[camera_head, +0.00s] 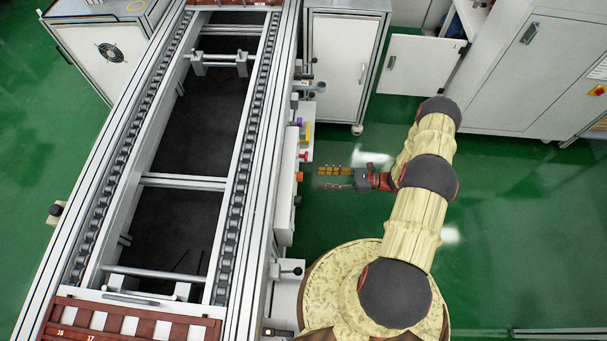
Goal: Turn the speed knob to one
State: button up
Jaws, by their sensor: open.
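The side of the conveyor (255,150) facing me carries a white control box (286,195). Small controls stick out from it: a red one (303,156), an orange-red one (299,176) and a small dark one (298,200). Which of them is the speed knob, and any markings or setting, I cannot tell from this high angle. My gripper (322,178) is open and empty, its fingers pointing left toward the box. A short gap separates the fingertips from the orange-red control.
White cabinets (343,65) stand at the back, one door (415,66) open. Green floor (510,240) is clear to the right.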

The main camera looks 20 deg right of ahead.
aim_at(300, 177)
jog(key=b+x, duration=0.1)
jog(key=x, duration=0.6)
jog(key=shift+a+b, duration=0.25)
jog(key=shift+b, duration=0.05)
jog(key=shift+c, duration=0.2)
jog(key=c, duration=1.1)
